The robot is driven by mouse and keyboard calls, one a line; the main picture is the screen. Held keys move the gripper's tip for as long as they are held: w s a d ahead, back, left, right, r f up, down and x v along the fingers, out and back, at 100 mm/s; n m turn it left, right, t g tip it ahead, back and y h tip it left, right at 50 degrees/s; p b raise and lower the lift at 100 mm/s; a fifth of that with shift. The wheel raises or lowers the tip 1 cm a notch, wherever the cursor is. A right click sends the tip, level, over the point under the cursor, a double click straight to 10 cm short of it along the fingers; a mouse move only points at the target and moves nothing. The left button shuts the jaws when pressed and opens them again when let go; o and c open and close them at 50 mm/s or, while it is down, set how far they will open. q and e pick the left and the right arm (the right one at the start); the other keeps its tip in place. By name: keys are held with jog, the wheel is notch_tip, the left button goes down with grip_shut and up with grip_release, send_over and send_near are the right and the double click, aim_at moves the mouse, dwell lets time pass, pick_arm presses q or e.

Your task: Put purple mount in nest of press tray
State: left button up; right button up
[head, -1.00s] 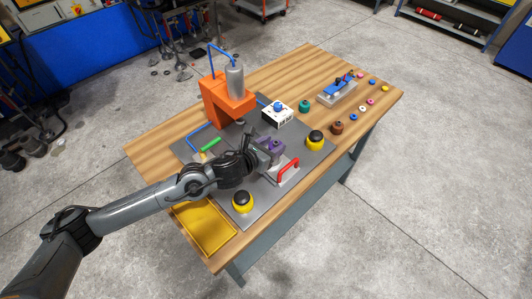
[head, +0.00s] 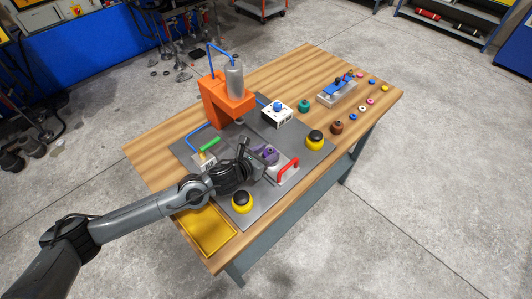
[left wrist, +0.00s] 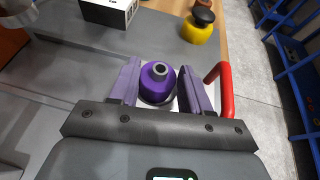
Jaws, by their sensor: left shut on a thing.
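The purple mount (head: 267,155) is a round purple piece with a grey-rimmed hole in its top. My left gripper (head: 270,152) is shut on it. In the left wrist view the mount (left wrist: 158,88) stands between the two purplish fingers, top towards the camera. It is over the pale metal press tray (head: 283,176), which has a red handle (head: 290,168). The handle (left wrist: 226,88) is just right of the fingers in the wrist view. The nest is hidden under the mount and gripper, so I cannot tell whether the mount is seated. My right gripper is not in view.
The orange press (head: 228,100) with its grey cylinder stands behind the tray. Yellow-black buttons flank the grey plate at the front (head: 243,202) and right (head: 315,140). A white box (head: 278,115) stands behind. A yellow tray (head: 206,230) lies front left.

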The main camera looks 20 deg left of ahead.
pick_arm(q)
jog(key=o, duration=1.1)
jog(key=shift+f, duration=0.1)
jog(key=shift+o, duration=0.2)
jog(key=shift+s+r, duration=0.2)
jog(key=v, duration=1.1)
jog(key=shift+s+r, duration=0.2)
jog(key=shift+s, duration=0.1)
jog(key=shift+a, duration=0.1)
